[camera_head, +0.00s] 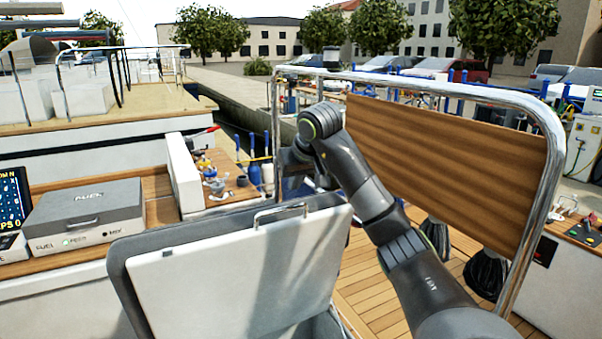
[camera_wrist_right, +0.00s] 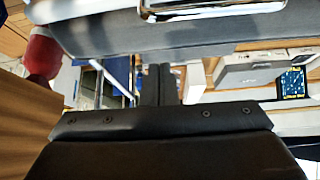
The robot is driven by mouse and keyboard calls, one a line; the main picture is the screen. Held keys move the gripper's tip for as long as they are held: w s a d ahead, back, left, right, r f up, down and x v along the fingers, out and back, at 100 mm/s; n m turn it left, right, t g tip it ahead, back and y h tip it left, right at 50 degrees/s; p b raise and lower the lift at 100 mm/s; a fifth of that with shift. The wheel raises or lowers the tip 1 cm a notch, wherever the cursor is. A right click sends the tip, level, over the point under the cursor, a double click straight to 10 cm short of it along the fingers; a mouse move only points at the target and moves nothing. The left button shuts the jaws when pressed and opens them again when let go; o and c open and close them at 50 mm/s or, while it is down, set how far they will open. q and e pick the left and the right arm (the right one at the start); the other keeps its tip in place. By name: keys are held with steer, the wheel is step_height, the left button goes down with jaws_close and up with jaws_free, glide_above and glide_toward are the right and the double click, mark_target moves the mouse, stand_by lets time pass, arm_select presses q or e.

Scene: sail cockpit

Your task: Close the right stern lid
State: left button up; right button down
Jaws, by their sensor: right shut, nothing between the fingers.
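The right stern lid (camera_head: 235,270) stands raised and tilted in the head view, its white inner face toward me and a grey rim around it. A chrome handle (camera_head: 281,214) sits at its top edge. My right arm reaches past the lid's right side, and its gripper hangs behind the top edge, partly hidden there. In the right wrist view the dark fingers of my right gripper (camera_wrist_right: 160,84) are together and empty. The grey lid edge (camera_wrist_right: 190,38) and handle (camera_wrist_right: 212,10) cross the top of that view, close to the fingers. My left gripper is not in view.
A chrome rail (camera_head: 545,125) with a wooden board (camera_head: 445,165) stands behind and right of my arm. A grey FUEL box (camera_head: 85,215) and a dark display (camera_head: 14,200) sit on the left ledge. Wooden decking (camera_head: 385,300) shows right of the lid.

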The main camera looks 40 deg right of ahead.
mark_target(302, 218)
steer(key=shift+d+f, duration=0.1)
steer(key=shift+f, duration=0.4)
steer(key=s, duration=0.2)
steer(key=s+a, duration=0.1)
steer(key=shift+f+p, duration=0.35)
steer(key=shift+f, duration=0.1)
steer(key=shift+s, duration=0.1)
